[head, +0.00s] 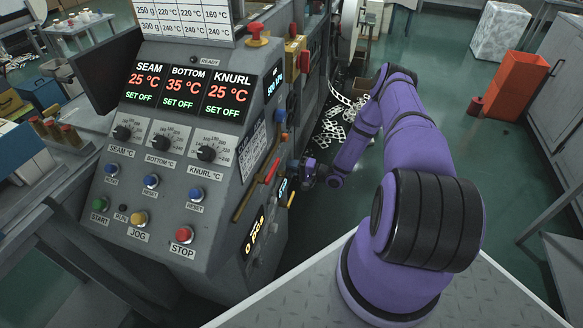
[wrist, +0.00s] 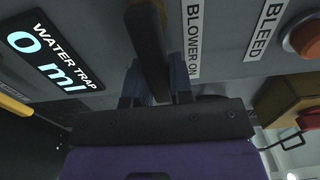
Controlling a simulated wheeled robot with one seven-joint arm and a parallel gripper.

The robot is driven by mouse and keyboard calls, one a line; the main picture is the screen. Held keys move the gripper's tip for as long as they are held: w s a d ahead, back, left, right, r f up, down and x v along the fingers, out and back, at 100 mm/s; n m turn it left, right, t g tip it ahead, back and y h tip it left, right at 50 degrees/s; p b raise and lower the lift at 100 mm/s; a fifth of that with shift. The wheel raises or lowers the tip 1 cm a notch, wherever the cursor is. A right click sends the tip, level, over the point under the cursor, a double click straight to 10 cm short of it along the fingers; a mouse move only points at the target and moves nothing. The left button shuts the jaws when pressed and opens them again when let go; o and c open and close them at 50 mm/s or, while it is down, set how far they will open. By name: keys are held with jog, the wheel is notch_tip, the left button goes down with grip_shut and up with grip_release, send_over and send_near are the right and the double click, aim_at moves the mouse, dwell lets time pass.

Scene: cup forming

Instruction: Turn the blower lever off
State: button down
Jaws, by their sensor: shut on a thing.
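The blower lever (wrist: 147,45) is a dark bar in the wrist view, running down from the top edge to between the fingers of my gripper (wrist: 160,80). The gripper is shut on it. A BLOWER ON label (wrist: 194,40) is on the grey panel just right of the lever. The lever's lower end is hidden by the fingers and gripper body. In the head view my gripper (head: 304,172) is at the machine's right side, and I cannot make out the lever there.
A WATER TRAP display (wrist: 45,55) is left of the lever. A BLEED label (wrist: 262,30) and an orange-red knob (wrist: 303,37) are to the right. The machine's control panel (head: 205,140) faces the head camera. Open floor (head: 460,130) lies right of my arm.

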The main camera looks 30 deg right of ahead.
jog(key=shift+f+m, duration=0.15)
jog(key=shift+m, duration=0.15)
jog(key=f+m, duration=0.1)
jog(key=m, duration=0.1)
jog(key=f+m, duration=0.1)
jog(key=m, duration=0.1)
jog(key=shift+s+a, duration=0.15)
jog(key=shift+s, duration=0.05)
jog(key=shift+s+a+f+m, duration=0.45)
jog(key=shift+a+m, duration=0.15)
jog(key=shift+m, duration=1.65)
jog(key=shift+s+a+f+m, duration=0.5)
jog(key=shift+a+m, duration=0.1)
jog(key=shift+m, duration=1.6)
jog(key=shift+s+a+f+m, duration=0.45)
jog(key=shift+a+m, duration=0.15)
jog(key=shift+m, duration=1.65)
jog(key=c, duration=1)
grip_release()
